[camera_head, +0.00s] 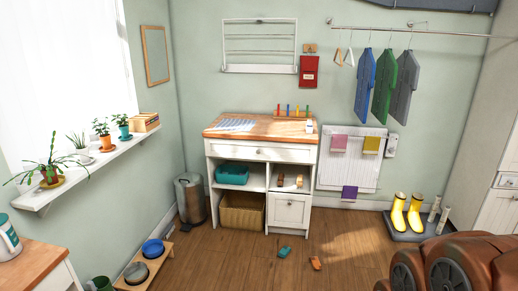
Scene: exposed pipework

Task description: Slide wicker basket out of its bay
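The wicker basket (242,212) is tan and sits in the lower left open bay of the white cabinet (213,150). Its front faces the room, and the cabinet hides its sides and back. A shelf lies directly above it, holding a teal bin (232,175). My gripper is not in view.
A metal pedal bin (190,200) stands just left of the cabinet. A wooden stand with bowls (142,270) is at lower left. The floor (225,255) before the basket is clear.

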